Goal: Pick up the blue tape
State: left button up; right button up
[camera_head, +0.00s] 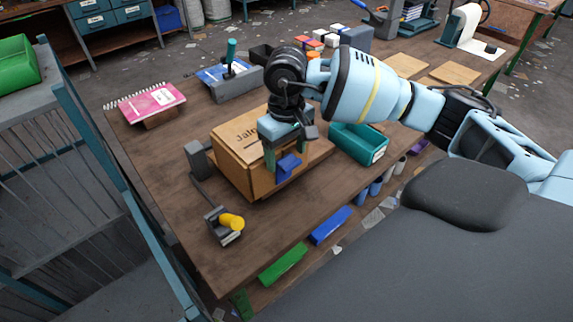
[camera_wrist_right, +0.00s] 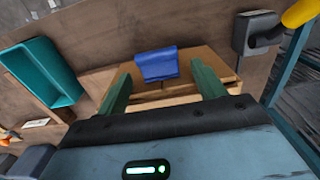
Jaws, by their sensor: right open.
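In the right wrist view the blue tape (camera_wrist_right: 157,66) lies ahead, between the lines of my two green fingers. My right gripper (camera_head: 287,157) is open and points down over the box, with its fingers on either side of the tape in the head view. I cannot tell whether a finger touches the tape or the box. My left gripper is not in view.
A teal bin (camera_head: 358,145) stands just right of the box. A yellow-handled tool in a grey holder (camera_head: 229,224) is at the front left. A pink notebook (camera_head: 152,101) and a grey holder with a screwdriver (camera_head: 236,86) are behind.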

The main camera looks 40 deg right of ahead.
aim_at(286, 159)
notch_tip(286, 159, down, 4)
jog(key=shift+f, duration=0.25)
jog(key=c, duration=1.2)
